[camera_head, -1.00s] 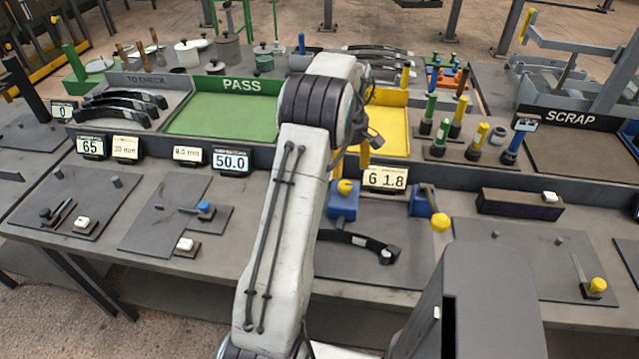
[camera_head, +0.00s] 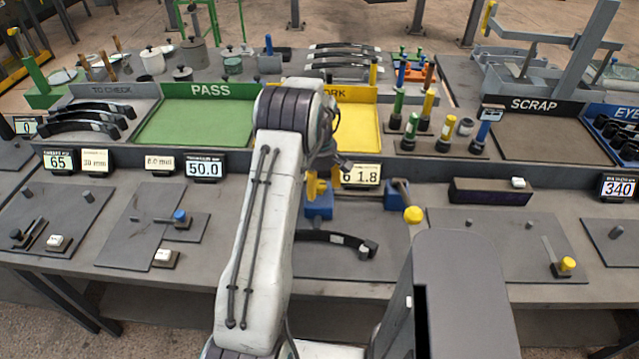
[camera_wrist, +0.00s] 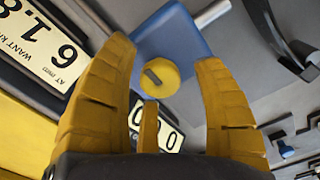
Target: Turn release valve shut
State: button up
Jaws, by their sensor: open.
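The likely release valve is a round yellow knob (camera_wrist: 159,76) with a short dark bar across its face. It sits on a blue block (camera_wrist: 178,38) in the wrist view. In the head view the blue block (camera_head: 318,208) stands on the bench, left of the middle, and my gripper mostly hides the knob. My gripper (camera_wrist: 165,60) has its yellow fingers open, one on each side of the knob, with a third finger below it. Whether any finger touches the knob cannot be told. In the head view my gripper (camera_head: 320,192) is right at the block.
A display reading 6 1.8 (camera_head: 361,174) stands just behind the block. A curved dark bar (camera_head: 335,239) lies in front. A second blue block (camera_head: 398,193) with a yellow-knobbed lever (camera_head: 413,215) is to the right. The yellow tray (camera_head: 358,128) behind is empty.

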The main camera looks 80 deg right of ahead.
jog(key=shift+o, duration=0.2)
jog(key=c, duration=1.3)
